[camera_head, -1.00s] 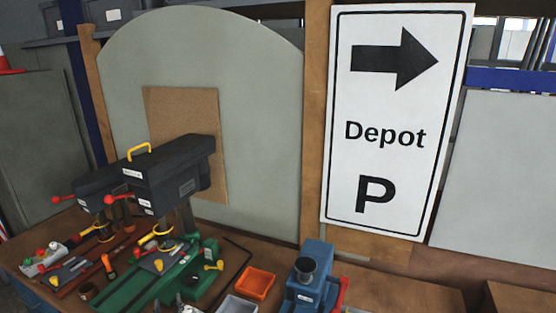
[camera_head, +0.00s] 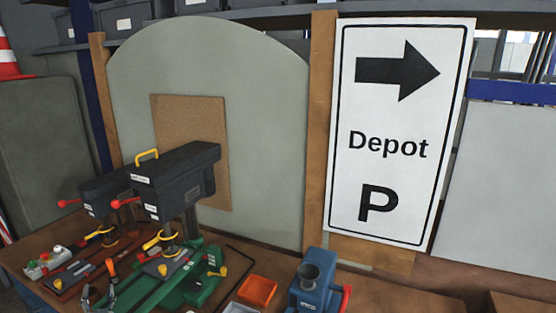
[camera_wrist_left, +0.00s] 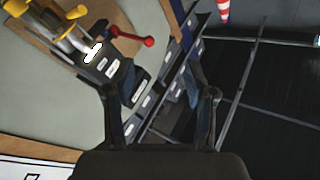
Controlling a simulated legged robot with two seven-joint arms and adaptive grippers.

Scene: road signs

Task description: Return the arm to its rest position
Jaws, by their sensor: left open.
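My left gripper (camera_head: 99,295) shows at the bottom left of the head view, in front of the green base of the drill press (camera_head: 176,184). Its fingers are apart with nothing between them. In the left wrist view the two dark fingers of my left gripper (camera_wrist_left: 160,95) stand wide apart, with shelving behind. The drill press also shows tilted at the upper left of that view. My right gripper is not in view.
The workbench (camera_head: 385,290) carries an orange tray (camera_head: 258,291) and a blue machine (camera_head: 311,286). A Depot sign (camera_head: 398,130) stands behind it, beside a rounded grey panel (camera_head: 265,120). A red-and-white cone (camera_head: 8,62) is at the far left.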

